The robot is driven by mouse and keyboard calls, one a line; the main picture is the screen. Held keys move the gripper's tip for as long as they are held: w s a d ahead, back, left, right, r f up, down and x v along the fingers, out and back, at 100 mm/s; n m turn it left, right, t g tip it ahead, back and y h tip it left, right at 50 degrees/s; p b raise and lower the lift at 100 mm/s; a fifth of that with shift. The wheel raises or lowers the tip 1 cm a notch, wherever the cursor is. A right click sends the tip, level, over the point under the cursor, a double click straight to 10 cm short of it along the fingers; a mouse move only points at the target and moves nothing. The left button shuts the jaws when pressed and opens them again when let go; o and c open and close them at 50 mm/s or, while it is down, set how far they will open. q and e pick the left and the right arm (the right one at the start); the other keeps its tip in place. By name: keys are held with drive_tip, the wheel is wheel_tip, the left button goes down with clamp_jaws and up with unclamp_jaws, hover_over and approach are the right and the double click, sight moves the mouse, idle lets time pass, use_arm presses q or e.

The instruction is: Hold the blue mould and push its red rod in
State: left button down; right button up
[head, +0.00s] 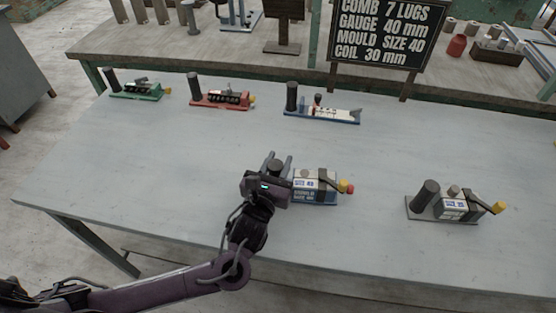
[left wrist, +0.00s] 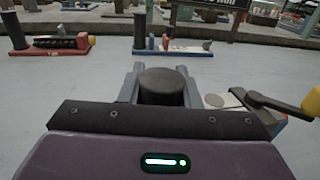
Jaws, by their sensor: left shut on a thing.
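The blue mould (head: 318,198) stands near the middle of the table, a pale block with a size label on a blue base and a dark lever on top. At its right end a red tip (head: 350,188) sticks out beside a yellow piece; the rest of the rod is hidden. My left gripper (head: 276,163) is shut on the mould's dark upright post at its left end. In the left wrist view the black post (left wrist: 162,86) sits between both fingers, and the dark lever (left wrist: 270,104) shows to the right. My right gripper is not in view.
A grey mould (head: 458,207) with a yellow tip stands to the right. Along the back are a green tool (head: 140,91), a red tool (head: 222,101) and a blue-based tool (head: 322,114). A dark sign (head: 386,30) stands behind. The table between is clear.

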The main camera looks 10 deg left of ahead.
use_arm(q)
drive_tip(key=shift+f, duration=0.2)
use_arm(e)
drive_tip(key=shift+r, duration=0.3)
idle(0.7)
